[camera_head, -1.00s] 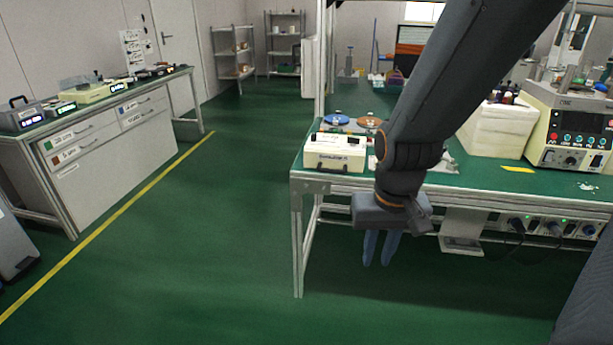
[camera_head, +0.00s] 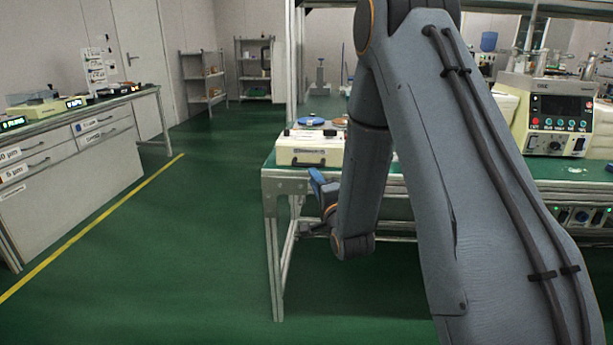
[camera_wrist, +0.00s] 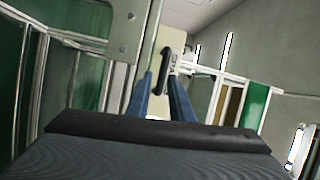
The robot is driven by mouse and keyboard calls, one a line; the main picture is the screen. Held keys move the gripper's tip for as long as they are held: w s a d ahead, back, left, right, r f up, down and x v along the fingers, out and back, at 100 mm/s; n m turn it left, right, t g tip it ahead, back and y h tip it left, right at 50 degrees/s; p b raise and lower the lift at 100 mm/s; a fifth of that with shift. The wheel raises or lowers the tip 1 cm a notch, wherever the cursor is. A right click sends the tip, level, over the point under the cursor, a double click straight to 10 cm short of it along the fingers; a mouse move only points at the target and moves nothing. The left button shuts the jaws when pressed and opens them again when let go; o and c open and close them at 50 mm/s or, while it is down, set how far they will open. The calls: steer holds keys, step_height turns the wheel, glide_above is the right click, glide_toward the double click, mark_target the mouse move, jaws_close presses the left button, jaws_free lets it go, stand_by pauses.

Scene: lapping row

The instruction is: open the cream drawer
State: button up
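The cream drawer (camera_head: 309,155) sits in a cream box on the near left corner of the green bench, with a dark handle on its front. Its front looks flush with the box. In the wrist view the cream front (camera_wrist: 175,45) and black handle (camera_wrist: 163,70) show beyond my fingers. My gripper (camera_head: 315,176) is just below and in front of the drawer, its blue fingers pointing up toward it. In the wrist view my gripper (camera_wrist: 164,78) is open, its fingers on either side of the handle in the picture. I cannot tell the remaining gap; nothing is held.
The green bench (camera_head: 275,158) has a metal frame and leg close to my gripper. A blue disc (camera_head: 310,122) lies behind the cream box. A cream instrument (camera_head: 548,115) stands at the right. The left cabinet (camera_head: 70,175) stands across a clear green floor.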

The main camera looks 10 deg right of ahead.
mark_target(308, 166)
steer(key=shift+m+t, duration=0.3)
steer(key=shift+t, duration=0.2)
steer(key=w, duration=0.2)
steer(key=w+r, duration=0.1)
steer(key=w, duration=0.4)
steer(key=shift+w+a+r+b, duration=0.2)
steer(key=shift+w+a+b, duration=0.1)
steer(key=shift+w+b, duration=0.1)
jaws_close()
